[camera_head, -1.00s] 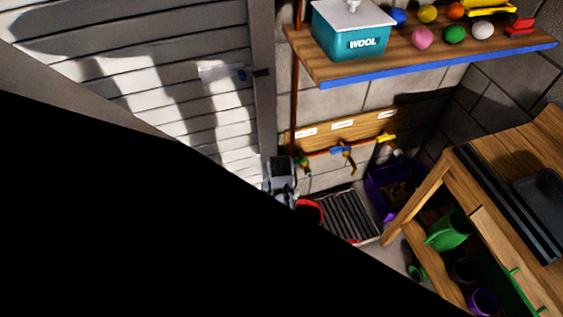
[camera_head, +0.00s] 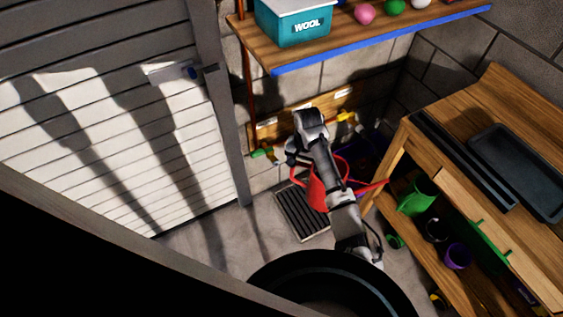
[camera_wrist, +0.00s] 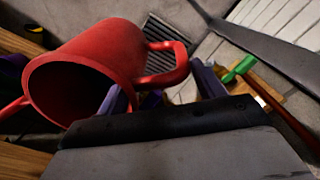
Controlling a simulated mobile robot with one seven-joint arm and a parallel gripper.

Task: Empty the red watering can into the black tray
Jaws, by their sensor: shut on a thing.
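The red watering can (camera_head: 318,190) hangs in the air in the head view, partly hidden behind my arm, its spout pointing right toward the workbench. In the wrist view the can (camera_wrist: 105,55) fills the upper left, with its dark open mouth facing the lower left. My gripper (camera_wrist: 163,92) is shut on its handle; the exact contact is partly hidden. Any contents cannot be made out. The black tray (camera_head: 515,165) lies flat on the workbench top at the right of the head view, apart from the can.
The wooden workbench (camera_head: 462,120) has a dark strip along its top and green and purple pots on its lower shelf. A floor grate (camera_head: 293,212) lies below the can. A wall shelf (camera_head: 340,45) carries a teal wool box. Open floor lies left of the grate.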

